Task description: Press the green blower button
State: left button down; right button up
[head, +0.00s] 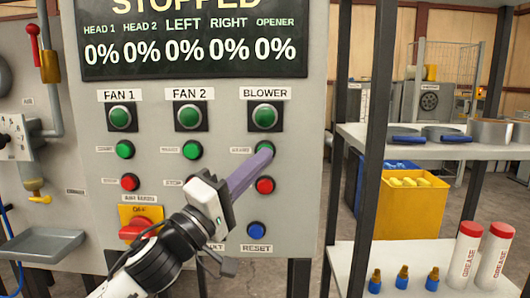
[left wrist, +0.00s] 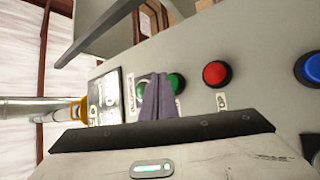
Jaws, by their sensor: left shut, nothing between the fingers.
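The green blower button (head: 266,146) is the small green one in the blower column of the grey panel, below the larger green blower light (head: 265,116). In the left wrist view the button (left wrist: 177,82) shows partly behind the fingers. My left gripper (head: 268,153) is shut and empty, with its purple-grey fingers pointing at the panel. In the head view the fingertips overlap the button's lower edge; I cannot tell whether they touch it. The left gripper also fills the middle of the left wrist view (left wrist: 158,85). My right gripper is not in view.
A red button (head: 264,185) and a blue reset button (head: 257,230) lie below the green one. The display (head: 190,40) reads STOPPED with all values 0%. A red-handled switch (head: 137,228) sits lower left. A shelf (head: 430,150) stands right of the panel.

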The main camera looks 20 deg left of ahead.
pick_arm(q)
jog(key=shift+w+a, duration=0.2)
jog(key=shift+w, duration=0.45)
dwell(0.7)
dwell(0.3)
jog(key=shift+s+d+p, duration=0.25)
jog(key=shift+s+p, duration=0.05)
jog(key=shift+s, duration=0.6)
jog(key=shift+s, duration=0.1)
jog(key=s, duration=0.2)
jog(key=s+d, duration=0.1)
jog(key=s, duration=0.1)
jog(key=shift+s+d, duration=0.2)
jog(key=shift+s, duration=0.1)
dwell(0.4)
